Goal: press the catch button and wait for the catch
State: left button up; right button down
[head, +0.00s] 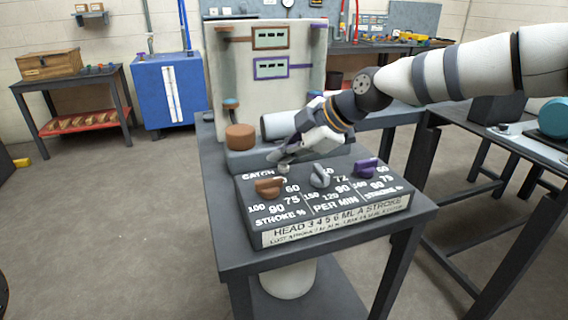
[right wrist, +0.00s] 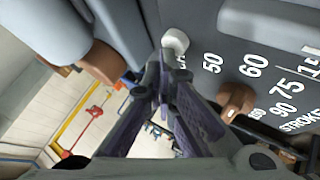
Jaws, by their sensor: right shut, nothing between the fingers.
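The control box (head: 330,232) stands on the dark table with a sloping top of printed scales. The word CATCH is at its upper left, and the small pale catch button (head: 283,169) sits beside it. My right gripper (head: 274,157) is shut and empty, its tips close above and behind the button. In the right wrist view the button (right wrist: 175,41) is a pale round knob just beyond the shut fingertips (right wrist: 163,80). I cannot tell whether the tips touch it. My left gripper is out of view.
Brown (head: 270,187), grey (head: 320,175) and purple (head: 366,168) knobs stand on the box near the button. Behind are a brown cylinder (head: 240,137) and a pale panel (head: 222,70) with two displays (head: 271,38). A white container (head: 289,279) is below the table.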

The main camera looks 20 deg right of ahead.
aim_at(283, 167)
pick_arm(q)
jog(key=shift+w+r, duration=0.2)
pick_arm(e)
jog(key=shift+r, duration=0.65)
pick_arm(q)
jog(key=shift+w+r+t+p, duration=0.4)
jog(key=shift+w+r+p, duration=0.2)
pick_arm(e)
notch_tip(283, 167, up, 6)
